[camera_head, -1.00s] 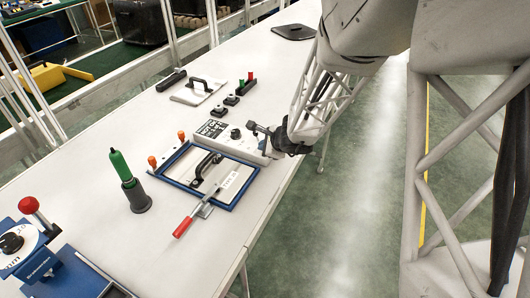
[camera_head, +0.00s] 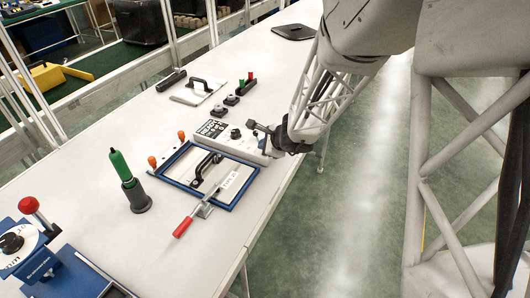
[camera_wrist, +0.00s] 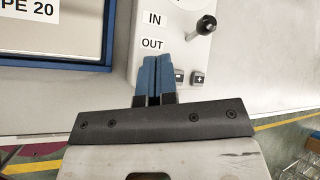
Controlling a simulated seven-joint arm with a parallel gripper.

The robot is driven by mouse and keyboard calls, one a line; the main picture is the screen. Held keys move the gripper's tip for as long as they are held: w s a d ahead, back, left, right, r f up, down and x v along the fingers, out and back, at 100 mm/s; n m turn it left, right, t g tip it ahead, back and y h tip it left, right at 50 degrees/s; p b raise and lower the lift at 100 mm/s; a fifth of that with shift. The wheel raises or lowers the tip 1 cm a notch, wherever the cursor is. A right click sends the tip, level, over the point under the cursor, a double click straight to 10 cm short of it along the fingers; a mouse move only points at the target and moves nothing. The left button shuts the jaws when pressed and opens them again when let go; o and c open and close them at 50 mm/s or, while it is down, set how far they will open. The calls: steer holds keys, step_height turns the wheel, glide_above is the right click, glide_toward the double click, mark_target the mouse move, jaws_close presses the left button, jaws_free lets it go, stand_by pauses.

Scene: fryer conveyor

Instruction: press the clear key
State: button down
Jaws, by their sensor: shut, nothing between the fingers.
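The white control panel (camera_head: 212,128) lies behind the blue-framed tray on the table. It also shows in the wrist view (camera_wrist: 170,55), with IN and OUT labels, a black-tipped lever (camera_wrist: 205,25) and small grey minus (camera_wrist: 179,76) and plus (camera_wrist: 198,78) keys. No key marked clear can be read; my fingers cover part of the panel. My gripper (camera_wrist: 157,57) has its blue fingers together, empty, over the panel beside the OUT label and the minus key. Whether the tips touch the panel cannot be told. In the head view my gripper (camera_head: 266,148) is at the panel's right end.
The blue-framed tray (camera_head: 224,204) with a black handle and a red-handled tool (camera_head: 183,227) is in front of the panel. A green-handled tool (camera_head: 121,166) stands in a dark holder to the left. The table's right edge is close to my gripper.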

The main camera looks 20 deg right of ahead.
steer(key=shift+r, duration=0.4)
steer(key=shift+r, duration=0.1)
steer(key=shift+r, duration=2.95)
